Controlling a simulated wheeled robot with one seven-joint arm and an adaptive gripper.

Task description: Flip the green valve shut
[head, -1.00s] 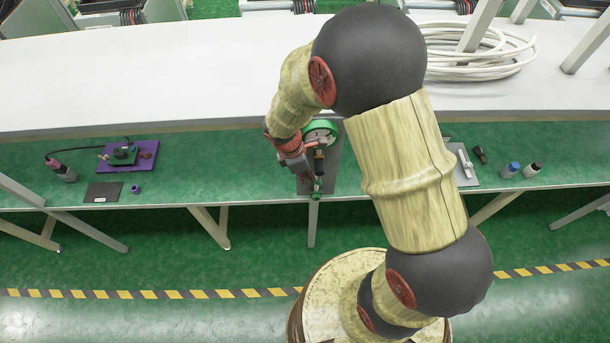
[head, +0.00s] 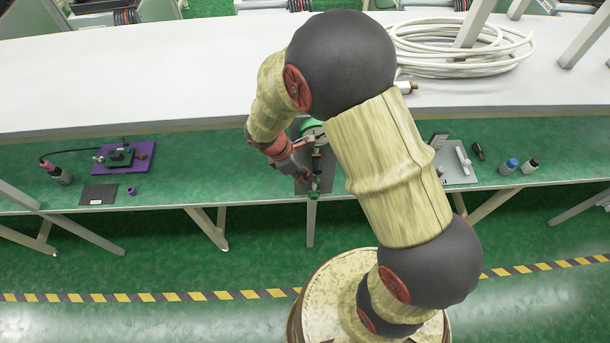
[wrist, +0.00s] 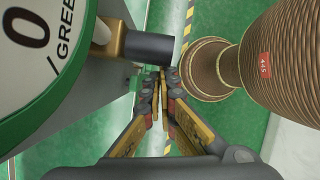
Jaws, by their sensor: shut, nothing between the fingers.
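The green-marked unit stands on a grey plate (head: 327,168) on the green bench, partly hidden behind my arm in the head view. Its green-rimmed dial (head: 312,128) is at the back; in the wrist view the dial (wrist: 35,45) fills the upper left, reading "0" and "GREE". A brass fitting with a dark cylinder (wrist: 150,47) sticks out beside it. A small green part (head: 314,195) is at the plate's front end; I cannot tell whether this is the valve handle. My gripper (wrist: 163,72) is shut and empty, just below the dark cylinder; in the head view it is over the plate's left side.
To the left are a purple plate (head: 140,152) with a fitting, a dark card (head: 98,194) and a bottle (head: 57,172). To the right are another grey plate (head: 455,177) and two small bottles (head: 508,166). A white hose coil (head: 460,60) lies on the white table behind.

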